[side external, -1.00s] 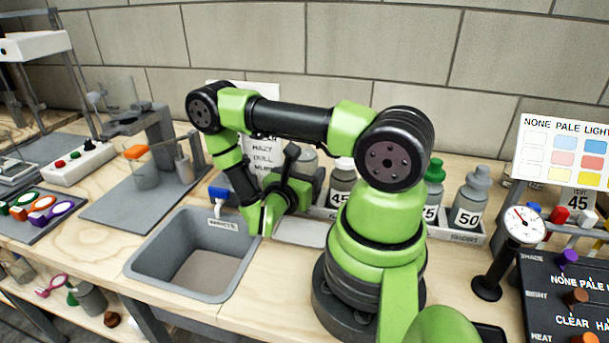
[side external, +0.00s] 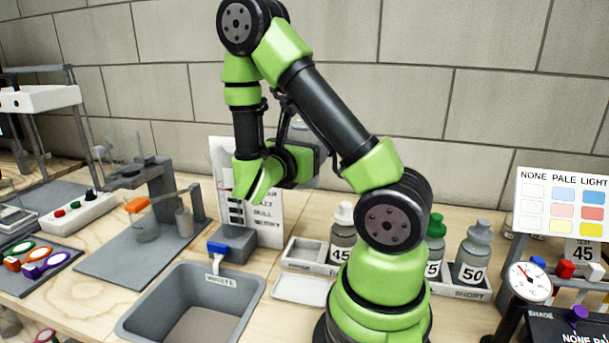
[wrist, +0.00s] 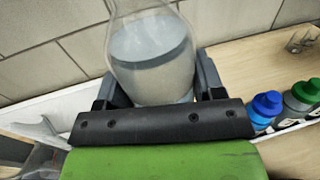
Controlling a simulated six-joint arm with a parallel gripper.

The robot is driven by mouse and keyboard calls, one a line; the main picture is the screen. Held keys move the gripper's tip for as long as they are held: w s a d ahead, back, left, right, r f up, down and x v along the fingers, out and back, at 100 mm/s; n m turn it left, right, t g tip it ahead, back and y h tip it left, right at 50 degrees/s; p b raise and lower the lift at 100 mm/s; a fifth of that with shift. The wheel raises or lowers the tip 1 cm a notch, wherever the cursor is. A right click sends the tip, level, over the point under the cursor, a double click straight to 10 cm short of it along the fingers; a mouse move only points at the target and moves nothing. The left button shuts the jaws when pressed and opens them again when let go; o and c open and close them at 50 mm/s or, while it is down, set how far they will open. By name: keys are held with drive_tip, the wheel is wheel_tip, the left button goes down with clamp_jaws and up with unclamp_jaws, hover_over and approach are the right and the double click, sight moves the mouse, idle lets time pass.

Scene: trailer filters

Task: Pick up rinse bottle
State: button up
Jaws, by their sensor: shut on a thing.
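The rinse bottle (wrist: 150,65) is a clear bottle part filled with pale grey liquid. My gripper (wrist: 158,92) is shut on it, with one dark finger on each side in the wrist view. The bottle's lower part is hidden behind the gripper body, and its top is cut off by the frame edge. In the side view my gripper (side external: 312,158) is high above the bench, in front of the wall. The bottle shows there only as a faint clear shape (side external: 301,127), mostly hidden by my wrist.
A bottle tray (side external: 310,256) has an empty left section. The waste basin (side external: 135,322) is at front left, with a printed board (side external: 268,215) behind.

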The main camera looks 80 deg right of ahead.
wheel_tip(320, 180, up, 10)
drive_tip(key=shift+f, duration=0.1)
wheel_tip(320, 180, up, 5)
drive_tip(key=shift+f, duration=0.1)
drive_tip(key=shift+w+t, duration=0.3)
drive_tip(key=shift+w, duration=0.3)
drive_tip(key=w+a+n+t+y, duration=0.1)
drive_tip(key=w+a+n+t, duration=0.25)
drive_tip(key=w, duration=0.45)
drive_tip(key=w+a+n+t+y, duration=0.1)
drive_tip(key=w+a+n+t, duration=0.15)
drive_tip(key=w+t, duration=0.35)
drive_tip(key=w+a+n+t+y, duration=0.1)
drive_tip(key=w+a+n+t, duration=0.2)
drive_tip(key=w, duration=0.6)
wheel_tip(320, 180, down, 22)
drive_tip(key=shift+s+d+f, duration=0.15)
drive_tip(key=shift+s+f, duration=0.05)
drive_tip(key=shift+f, duration=0.05)
drive_tip(key=shift+r+m, duration=0.1)
drive_tip(key=shift+m, duration=0.4)
